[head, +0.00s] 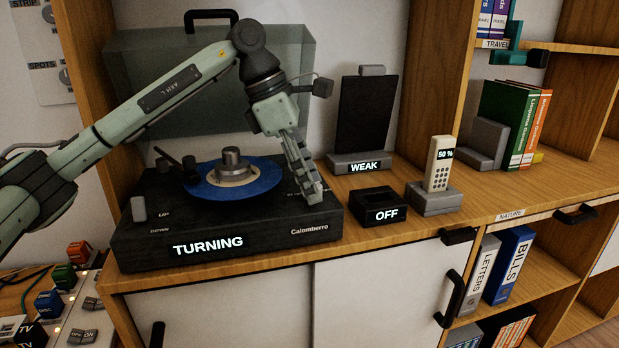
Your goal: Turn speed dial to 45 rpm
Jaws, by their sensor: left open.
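A black record player (260,236) labelled Calomberro stands on the wooden cabinet top, with its grey see-through lid (160,60) raised behind. A blue record (265,181) lies on its platter, and the front display reads TURNING (208,245). A grey lever (139,208) sits at the left by UP and DOWN marks. My left gripper (314,194) points down over the right part of the deck, where the markings are partly covered by its fingers. The speed dial is not clearly visible; the gripper may hide it. My left gripper is open. My right gripper is out of view.
Right of the player stand a black panel on a WEAK base (361,163), a black box reading OFF (376,205) and a handset (440,165) in a grey cradle. The wooden top (520,185) is clear farther right, before the books (500,120).

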